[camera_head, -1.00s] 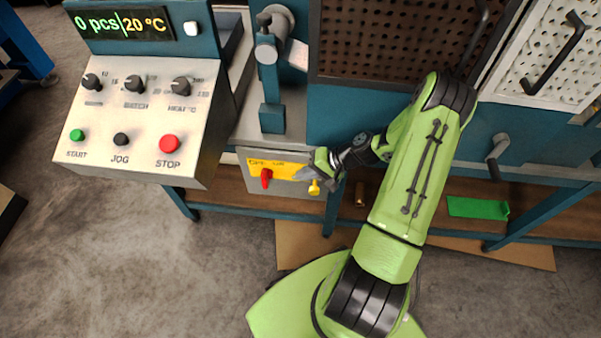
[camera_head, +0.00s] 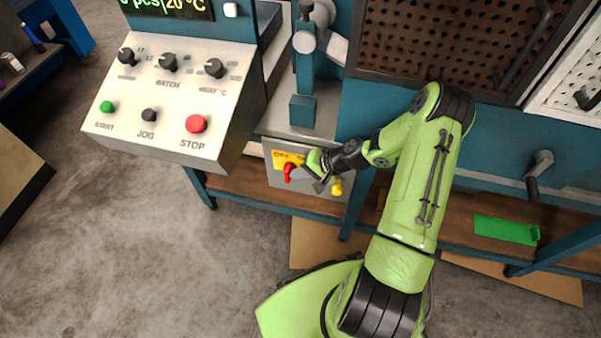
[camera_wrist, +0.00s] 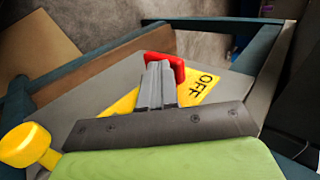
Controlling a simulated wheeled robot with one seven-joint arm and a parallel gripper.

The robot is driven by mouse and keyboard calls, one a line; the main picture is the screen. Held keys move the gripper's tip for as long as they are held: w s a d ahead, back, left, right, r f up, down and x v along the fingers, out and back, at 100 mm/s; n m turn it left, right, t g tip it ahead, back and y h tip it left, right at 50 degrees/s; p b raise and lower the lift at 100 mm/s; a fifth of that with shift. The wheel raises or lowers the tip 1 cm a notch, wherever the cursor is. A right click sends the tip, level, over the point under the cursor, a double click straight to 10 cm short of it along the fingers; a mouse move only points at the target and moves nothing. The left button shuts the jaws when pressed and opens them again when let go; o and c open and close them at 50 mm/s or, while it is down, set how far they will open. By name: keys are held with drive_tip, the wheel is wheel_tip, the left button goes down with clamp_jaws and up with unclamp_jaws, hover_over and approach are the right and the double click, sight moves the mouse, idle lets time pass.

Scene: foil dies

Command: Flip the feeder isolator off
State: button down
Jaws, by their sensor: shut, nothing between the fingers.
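The isolator is a grey box (camera_head: 309,184) with a yellow label plate, mounted under the bench edge. Its red handle (camera_head: 289,172) is at the left of the box front, against the yellow plate. In the wrist view the red handle (camera_wrist: 178,68) is just beyond my fingertips, which hide part of it. The word OFF (camera_wrist: 203,86) is readable on the yellow plate beside it. My gripper (camera_head: 301,174) is shut and empty, its tips right at the handle's right side in the head view; I cannot tell whether they touch. The gripper also fills the middle of the wrist view (camera_wrist: 157,84).
A yellow knob (camera_head: 337,188) is to the right on the same box, under my wrist. A control console (camera_head: 165,110) with knobs and buttons overhangs at upper left. A green tray-like piece (camera_head: 505,230) lies on the lower shelf (camera_head: 455,208) at right.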

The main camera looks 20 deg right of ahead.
drive_tip(key=shift+a+r+g+h+p, duration=0.15)
drive_tip(key=shift+g+h+p, duration=0.3)
drive_tip(key=shift+h, duration=0.15)
drive_tip(key=shift+w+a+r+g+h+p, duration=0.1)
drive_tip(key=shift+w+r+g+h+p, duration=0.05)
drive_tip(key=shift+g+h+p, duration=0.4)
